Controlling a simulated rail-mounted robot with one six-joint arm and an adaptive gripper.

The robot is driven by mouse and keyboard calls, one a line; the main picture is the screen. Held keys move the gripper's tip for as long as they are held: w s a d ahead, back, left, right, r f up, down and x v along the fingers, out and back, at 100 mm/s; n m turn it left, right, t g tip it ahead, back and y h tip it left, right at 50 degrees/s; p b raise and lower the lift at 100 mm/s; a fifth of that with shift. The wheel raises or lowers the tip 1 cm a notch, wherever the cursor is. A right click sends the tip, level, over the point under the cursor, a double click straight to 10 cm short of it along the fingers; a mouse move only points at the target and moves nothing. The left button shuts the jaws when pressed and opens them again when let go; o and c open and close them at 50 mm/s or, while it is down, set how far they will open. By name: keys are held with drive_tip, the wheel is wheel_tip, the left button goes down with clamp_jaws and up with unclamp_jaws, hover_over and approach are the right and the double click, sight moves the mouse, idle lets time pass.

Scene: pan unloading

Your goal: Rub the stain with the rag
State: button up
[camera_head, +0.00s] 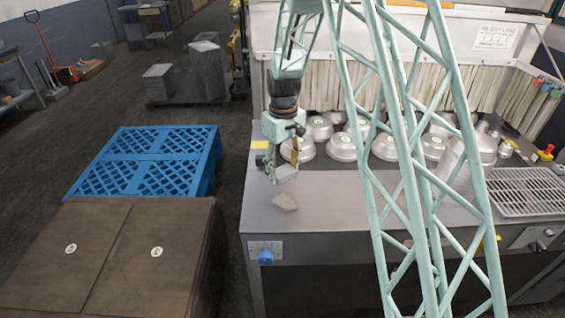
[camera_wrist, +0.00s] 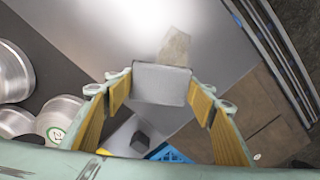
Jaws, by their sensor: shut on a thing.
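The rag (camera_head: 286,175) looks like a small pale grey block. My gripper (camera_head: 283,168) is shut on it and holds it over the left part of the metal worktop. In the wrist view the rag (camera_wrist: 162,82) sits between the tips of my gripper's yellow-padded fingers (camera_wrist: 161,88). The stain (camera_head: 285,202) is a small pale grey-beige patch on the worktop, just in front of the rag. In the wrist view the stain (camera_wrist: 175,48) shows just beyond the rag's edge, partly covered by it. I cannot tell whether the rag touches the worktop.
Several round metal pans (camera_head: 342,147) stand on the worktop (camera_head: 335,212) behind and right of my gripper. A metal grate (camera_head: 525,190) lies at the right. A blue pallet (camera_head: 150,160) and brown boxes (camera_head: 110,255) stand to the left. The worktop around the stain is clear.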

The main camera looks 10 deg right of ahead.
drive_tip(key=shift+w+r+n+p, duration=0.15)
drive_tip(key=shift+w+n+p, duration=0.35)
drive_tip(key=shift+p, duration=0.4)
drive_tip(key=shift+s, duration=0.1)
